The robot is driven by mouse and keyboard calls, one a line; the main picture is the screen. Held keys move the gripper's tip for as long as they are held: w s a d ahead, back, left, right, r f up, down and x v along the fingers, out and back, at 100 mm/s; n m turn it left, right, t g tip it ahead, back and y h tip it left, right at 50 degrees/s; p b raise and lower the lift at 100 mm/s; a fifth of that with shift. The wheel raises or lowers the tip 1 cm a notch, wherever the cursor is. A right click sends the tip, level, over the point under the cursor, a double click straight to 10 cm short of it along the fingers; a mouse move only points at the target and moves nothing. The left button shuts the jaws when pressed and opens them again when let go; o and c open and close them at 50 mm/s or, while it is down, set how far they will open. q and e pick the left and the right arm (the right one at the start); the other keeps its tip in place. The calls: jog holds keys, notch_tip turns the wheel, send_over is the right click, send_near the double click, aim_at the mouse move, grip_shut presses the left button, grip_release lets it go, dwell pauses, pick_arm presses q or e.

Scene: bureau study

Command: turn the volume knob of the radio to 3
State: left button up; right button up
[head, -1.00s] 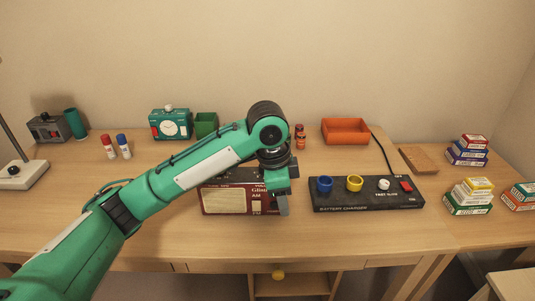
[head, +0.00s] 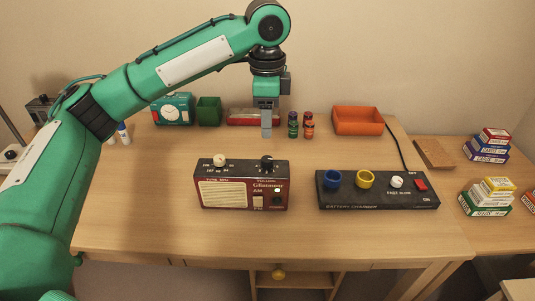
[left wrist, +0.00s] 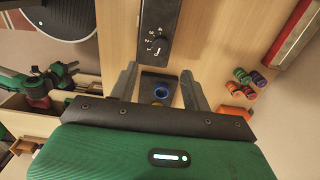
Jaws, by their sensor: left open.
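The red radio (head: 245,190) stands upright on the desk, its cream speaker grille facing me. On its dark top are a white knob (head: 220,160) at left and the black volume knob (head: 267,164) at right. The volume knob also shows in the left wrist view (left wrist: 157,45), with small white marks around it; I cannot read its setting for sure. My left gripper (head: 267,132) points down, open and empty, above and apart from the radio. In the left wrist view its two fingers (left wrist: 160,82) are spread, with the radio ahead of them. My right gripper is not in view.
A black battery charger (head: 378,190) with blue and yellow cups stands right of the radio. The desk in front of the radio is clear.

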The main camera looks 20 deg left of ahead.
aim_at(267, 159)
pick_arm(q)
notch_tip(267, 159, down, 10)
jog(key=shift+f+b, duration=0.2)
jog(key=shift+b, duration=0.45)
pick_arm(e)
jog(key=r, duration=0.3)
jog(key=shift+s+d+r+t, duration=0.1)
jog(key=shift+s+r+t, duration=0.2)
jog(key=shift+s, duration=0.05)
pick_arm(q)
jog(key=c, duration=1)
